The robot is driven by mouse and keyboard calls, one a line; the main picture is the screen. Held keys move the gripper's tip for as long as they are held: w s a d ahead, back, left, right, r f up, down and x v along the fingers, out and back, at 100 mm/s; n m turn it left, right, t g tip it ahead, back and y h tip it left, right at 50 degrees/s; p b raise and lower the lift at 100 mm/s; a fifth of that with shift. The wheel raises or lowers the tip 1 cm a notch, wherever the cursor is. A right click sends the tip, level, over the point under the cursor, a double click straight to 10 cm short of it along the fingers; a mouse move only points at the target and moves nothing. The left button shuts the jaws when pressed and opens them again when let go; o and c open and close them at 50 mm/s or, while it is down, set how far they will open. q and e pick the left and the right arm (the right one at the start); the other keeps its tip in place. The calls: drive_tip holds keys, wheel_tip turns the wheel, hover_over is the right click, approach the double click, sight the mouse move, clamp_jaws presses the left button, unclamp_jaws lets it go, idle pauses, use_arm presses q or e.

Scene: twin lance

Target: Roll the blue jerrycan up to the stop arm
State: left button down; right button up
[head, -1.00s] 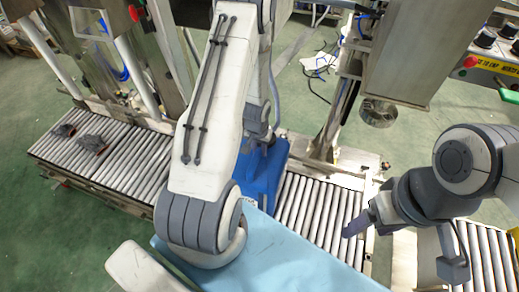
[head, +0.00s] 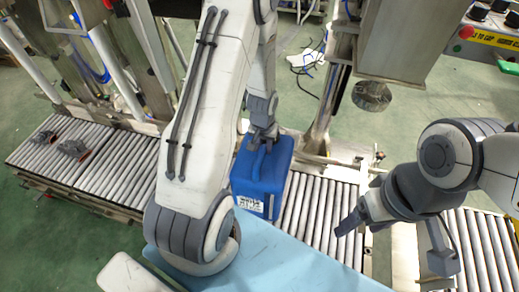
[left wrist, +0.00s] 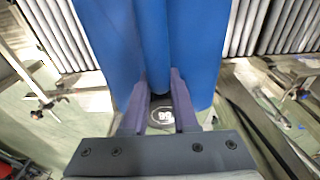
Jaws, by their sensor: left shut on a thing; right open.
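The blue jerrycan (head: 258,186) stands on the roller conveyor (head: 318,212), with a printed label on its near side. My left gripper (head: 263,136) is shut on the top of the jerrycan, at its handle. In the left wrist view the two fingers (left wrist: 158,108) close in on the blue body (left wrist: 108,42), and a round dark cap with a light mark shows between them. My right gripper (head: 347,226) is open and empty, over the conveyor to the right of the jerrycan and apart from it. I cannot clearly pick out the stop arm.
Bare rollers run right of the jerrycan and also left (head: 105,165), where two small grey objects (head: 74,147) lie. A metal post and a hanging metal cylinder (head: 372,96) stand behind. A light blue surface (head: 275,255) is in front. Another roller section (head: 485,240) lies at right.

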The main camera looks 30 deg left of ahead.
use_arm(q)
drive_tip(key=shift+w+d+f+b, duration=0.15)
drive_tip(key=shift+d+b, duration=0.35)
drive_tip(key=shift+w+d+b, duration=0.15)
drive_tip(key=shift+d+b, duration=0.25)
drive_tip(key=shift+d, duration=0.2)
drive_tip(key=shift+w+d+b, duration=0.15)
drive_tip(key=shift+d+b, duration=0.25)
drive_tip(key=shift+d, duration=0.15)
drive_tip(key=shift+w+d+b, duration=0.2)
drive_tip(key=shift+d+b, duration=0.1)
drive_tip(key=shift+d, duration=0.65)
drive_tip(key=shift+w+d+b, duration=0.25)
drive_tip(key=shift+d+b, duration=0.1)
drive_tip(key=shift+d, duration=0.55)
drive_tip(key=shift+w+d+b, duration=0.2)
drive_tip(key=shift+d+b, duration=0.1)
drive_tip(key=shift+d, duration=0.65)
drive_tip(key=shift+w+d+b, duration=0.15)
drive_tip(key=shift+w+d, duration=0.05)
drive_tip(key=shift+d, duration=0.75)
drive_tip(key=shift+w+d+b, duration=0.15)
drive_tip(key=shift+w+d, duration=0.1)
drive_tip(key=shift+d, duration=0.65)
drive_tip(key=shift+w+d+b, duration=0.15)
drive_tip(key=shift+w+d, duration=0.05)
drive_tip(key=shift+d, duration=0.75)
